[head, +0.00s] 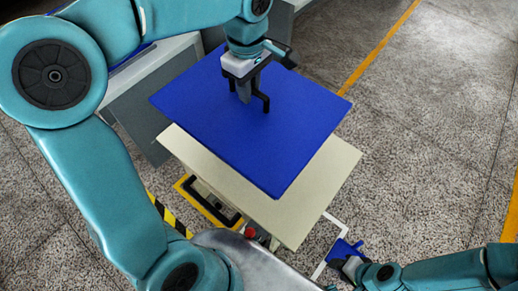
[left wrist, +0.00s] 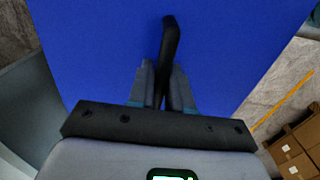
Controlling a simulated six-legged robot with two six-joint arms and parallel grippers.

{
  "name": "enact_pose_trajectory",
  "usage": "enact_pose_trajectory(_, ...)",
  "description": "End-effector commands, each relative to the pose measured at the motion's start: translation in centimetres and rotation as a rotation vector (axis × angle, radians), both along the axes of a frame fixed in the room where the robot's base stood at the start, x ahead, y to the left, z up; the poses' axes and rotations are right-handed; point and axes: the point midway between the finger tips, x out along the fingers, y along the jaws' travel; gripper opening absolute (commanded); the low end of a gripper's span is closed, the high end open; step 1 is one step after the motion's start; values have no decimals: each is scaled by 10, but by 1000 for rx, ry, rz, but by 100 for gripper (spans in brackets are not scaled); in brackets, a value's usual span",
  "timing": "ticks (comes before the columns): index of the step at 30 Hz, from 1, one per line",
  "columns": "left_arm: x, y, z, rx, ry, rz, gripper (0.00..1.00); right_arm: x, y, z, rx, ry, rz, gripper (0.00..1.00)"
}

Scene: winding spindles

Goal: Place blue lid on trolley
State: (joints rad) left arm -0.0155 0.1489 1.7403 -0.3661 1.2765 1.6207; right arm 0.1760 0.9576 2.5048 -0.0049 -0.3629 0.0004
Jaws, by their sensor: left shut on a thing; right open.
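The blue lid (head: 215,115) is a flat square panel with a dark handle (head: 266,103) on top. My left gripper (head: 250,94) is above the lid and shut on its handle. The left wrist view shows the handle (left wrist: 170,45) between the fingers, with the blue lid (left wrist: 90,45) filling most of the background. The cream trolley top (head: 325,185) lies under the lid, which covers its far part and is turned relative to it. I cannot tell whether the lid touches the trolley.
A grey cabinet or bench (head: 150,105) stands behind the trolley at the left. A yellow floor line (head: 378,50) runs along the right side. Brown boxes (left wrist: 295,145) show at the right in the left wrist view. The floor right of the trolley is clear.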

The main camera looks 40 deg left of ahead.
Motion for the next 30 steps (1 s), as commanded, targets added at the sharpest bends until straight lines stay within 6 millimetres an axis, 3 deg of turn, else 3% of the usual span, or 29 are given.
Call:
enact_pose_trajectory(5, 1, -2, -34, 0, 4, -1, 0, 0, 0, -16, 0, 0, 0, 43)
enact_pose_trajectory(16, 2, -3, -139, -1, 4, 0, 0, 0, 0, -43, 0, 0, 0, 43)
enact_pose_trajectory(26, 2, -3, -173, 0, 1, -1, 0, 0, 0, -50, 0, 0, 0, 43)
enact_pose_trajectory(30, 2, -3, -197, 0, 3, 0, 0, 0, 0, -57, 0, 0, 0, 43)
